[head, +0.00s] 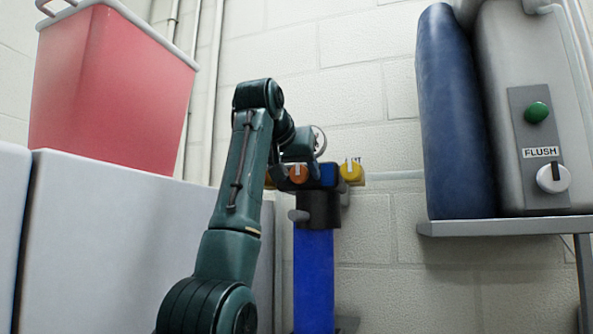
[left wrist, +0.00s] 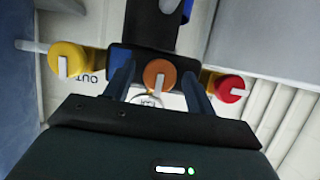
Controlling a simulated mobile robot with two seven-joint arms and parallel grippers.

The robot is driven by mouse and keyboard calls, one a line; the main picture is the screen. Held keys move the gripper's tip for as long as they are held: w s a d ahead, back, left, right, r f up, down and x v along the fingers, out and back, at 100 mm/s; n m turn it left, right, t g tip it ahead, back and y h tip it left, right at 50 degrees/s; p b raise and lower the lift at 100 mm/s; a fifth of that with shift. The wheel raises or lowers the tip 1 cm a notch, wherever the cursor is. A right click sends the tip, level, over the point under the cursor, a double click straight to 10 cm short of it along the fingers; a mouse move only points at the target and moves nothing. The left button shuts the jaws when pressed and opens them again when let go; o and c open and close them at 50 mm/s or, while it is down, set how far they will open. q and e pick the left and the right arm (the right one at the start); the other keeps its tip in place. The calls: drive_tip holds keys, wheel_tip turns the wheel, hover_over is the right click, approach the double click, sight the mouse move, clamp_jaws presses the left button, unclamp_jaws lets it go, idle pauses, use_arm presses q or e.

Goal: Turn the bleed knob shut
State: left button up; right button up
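An orange knob (head: 298,174) with a white pointer mark sits at the middle of the head of a blue filter housing (head: 313,280). It also shows in the left wrist view (left wrist: 160,75), its mark running roughly up and down there. The label beside it is partly hidden, and I cannot read the word "bleed". My left gripper (left wrist: 156,78) is open, with one finger on each side of the orange knob and a visible gap on both sides. In the head view my left arm hides part of the housing head. My right gripper is not in view.
A yellow knob (left wrist: 68,62) marked "OUT" and a red knob (left wrist: 230,88) flank the orange one closely. A round gauge (head: 319,141) stands above the housing. At right, a shelf (head: 500,227) holds a blue cylinder and a grey box marked "FLUSH".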

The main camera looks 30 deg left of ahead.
use_arm(q)
drive_tip(key=b+v, duration=0.3)
drive_tip(key=v, duration=1)
drive_tip(key=shift+s+f, duration=0.1)
drive_tip(key=shift+s, duration=0.05)
idle(0.4)
